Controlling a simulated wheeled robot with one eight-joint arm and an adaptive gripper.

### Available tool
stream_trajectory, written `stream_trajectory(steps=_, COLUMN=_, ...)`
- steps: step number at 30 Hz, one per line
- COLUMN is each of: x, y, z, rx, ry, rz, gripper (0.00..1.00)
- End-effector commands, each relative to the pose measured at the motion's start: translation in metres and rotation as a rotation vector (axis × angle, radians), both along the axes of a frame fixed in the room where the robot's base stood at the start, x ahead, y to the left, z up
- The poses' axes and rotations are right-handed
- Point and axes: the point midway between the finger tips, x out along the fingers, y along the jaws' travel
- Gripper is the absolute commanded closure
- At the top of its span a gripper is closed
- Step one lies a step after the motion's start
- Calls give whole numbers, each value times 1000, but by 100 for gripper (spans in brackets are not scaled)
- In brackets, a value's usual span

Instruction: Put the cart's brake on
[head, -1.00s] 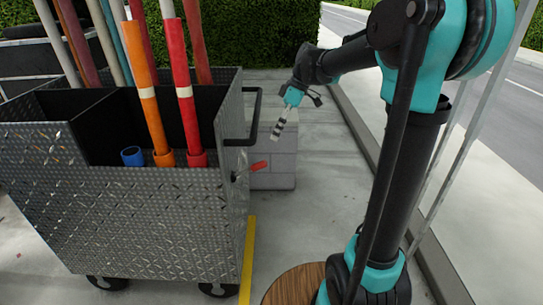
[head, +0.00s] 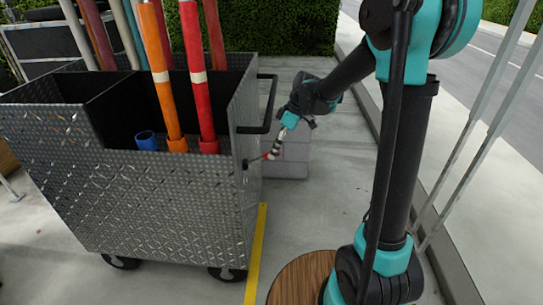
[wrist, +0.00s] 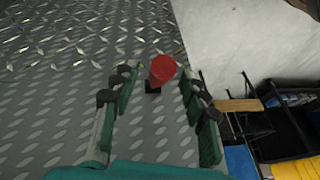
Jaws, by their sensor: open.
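The cart (head: 150,205) is a grey diamond-plate box on black wheels at the left of the head view. A lever with a red grip (head: 267,156) sticks out from its right-hand side, pointing right and slightly up. In the wrist view the red grip (wrist: 162,68) is seen nearly end-on, with a dark mount behind it against the plate. My gripper (head: 274,150) is at the lever's outer end. Its two fingers (wrist: 157,86) are apart, one on each side of the red grip, with visible gaps. The fingers partly cover the grip in the head view.
A black push handle (head: 268,105) juts from the cart above the lever. Coloured pipes (head: 200,85) stand in the cart. A grey block (head: 292,158) stands behind my gripper. A yellow line (head: 256,255) runs along the floor beside the cart. Open paving lies to the right.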

Motion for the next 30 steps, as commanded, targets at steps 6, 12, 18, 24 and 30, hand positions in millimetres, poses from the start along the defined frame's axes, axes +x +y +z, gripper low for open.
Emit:
stream_trajectory(steps=6, x=-3, y=10, z=-23, rx=0, ry=0, rz=0, gripper=56)
stream_trajectory(steps=12, x=-4, y=13, z=-29, rx=0, ry=0, rz=0, gripper=56)
stream_trajectory(steps=18, x=-4, y=13, z=-29, rx=0, ry=0, rz=0, gripper=56)
stream_trajectory(steps=24, x=-3, y=13, z=-29, rx=0, ry=0, rz=0, gripper=80)
stream_trajectory(steps=30, x=-3, y=13, z=-29, rx=0, ry=0, rz=0, gripper=100)
